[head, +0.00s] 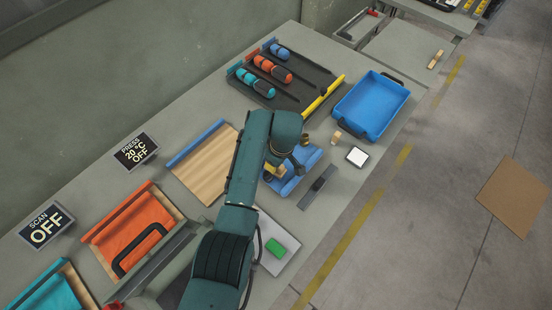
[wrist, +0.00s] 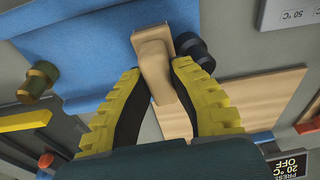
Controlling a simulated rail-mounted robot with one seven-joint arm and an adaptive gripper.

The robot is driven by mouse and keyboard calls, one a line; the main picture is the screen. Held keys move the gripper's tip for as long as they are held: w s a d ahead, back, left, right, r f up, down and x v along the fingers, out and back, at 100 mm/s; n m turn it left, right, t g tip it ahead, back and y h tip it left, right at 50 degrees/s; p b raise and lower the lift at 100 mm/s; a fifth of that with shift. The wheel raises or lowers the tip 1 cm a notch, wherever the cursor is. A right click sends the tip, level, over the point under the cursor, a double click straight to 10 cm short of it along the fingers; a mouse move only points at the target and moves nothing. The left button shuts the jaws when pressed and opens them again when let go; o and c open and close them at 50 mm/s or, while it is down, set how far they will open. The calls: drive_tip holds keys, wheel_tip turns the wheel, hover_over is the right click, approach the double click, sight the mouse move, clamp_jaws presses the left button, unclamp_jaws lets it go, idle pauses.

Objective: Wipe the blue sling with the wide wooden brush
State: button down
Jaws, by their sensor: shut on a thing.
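The blue sling (head: 312,154) lies in the middle of the bench in the head view, partly hidden by my arm. It fills the upper left of the wrist view (wrist: 85,45) as a flat blue sheet. My gripper (wrist: 156,74) has its yellow fingers shut on the handle of the wide wooden brush (wrist: 152,50). The brush's head end is over the blue sheet; I cannot tell whether it touches. In the head view my gripper (head: 275,172) is at the sling, mostly hidden under my wrist.
A brass knob (wrist: 38,80) and a dark knob (wrist: 194,46) flank the sheet. A blue tray (head: 340,122) stands to the upper right, a wooden panel (head: 203,172) to the left. A white-topped block (head: 357,156) and dark bar (head: 318,186) lie right of the sling. A green block (head: 276,248) is nearer.

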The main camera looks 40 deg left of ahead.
drive_tip(key=r, duration=0.1)
drive_tip(key=w+r+p, duration=0.1)
drive_tip(key=r, duration=0.1)
wheel_tip(320, 180, up, 4)
drive_tip(key=p, duration=0.4)
drive_tip(key=shift+s+r, duration=0.1)
drive_tip(key=shift+r, duration=0.05)
